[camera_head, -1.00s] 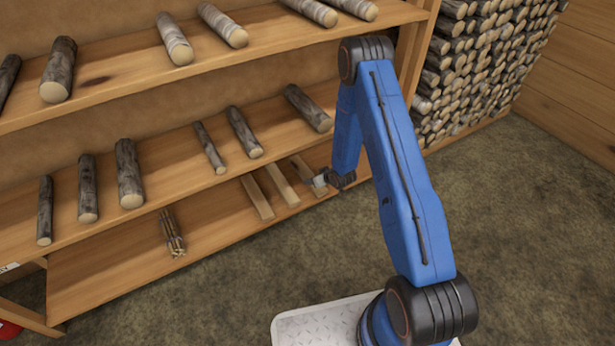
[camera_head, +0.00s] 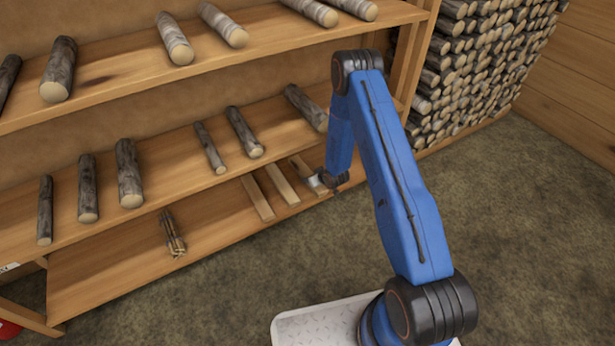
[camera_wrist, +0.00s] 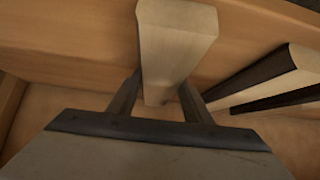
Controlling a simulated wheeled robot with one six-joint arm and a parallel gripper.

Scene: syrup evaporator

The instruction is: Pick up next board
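Three light wooden boards lie side by side on the bottom shelf in the head view: a left board (camera_head: 257,198), a middle board (camera_head: 282,185) and a right board (camera_head: 306,174). My gripper (camera_head: 319,181) is at the front end of the right board. In the wrist view a pale board (camera_wrist: 176,40) runs between the two fingers of my gripper (camera_wrist: 160,90). The fingers look spread, one on each side of the board's end, and I see no firm grip. Another board (camera_wrist: 270,80) with dark shadowed sides lies to the right.
A bundle of sticks (camera_head: 173,236) lies on the bottom shelf (camera_head: 110,258) to the left. Logs (camera_head: 130,174) rest on the shelf above, close over the boards. A firewood stack (camera_head: 480,65) stands at the right. The floor (camera_head: 510,220) in front is clear.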

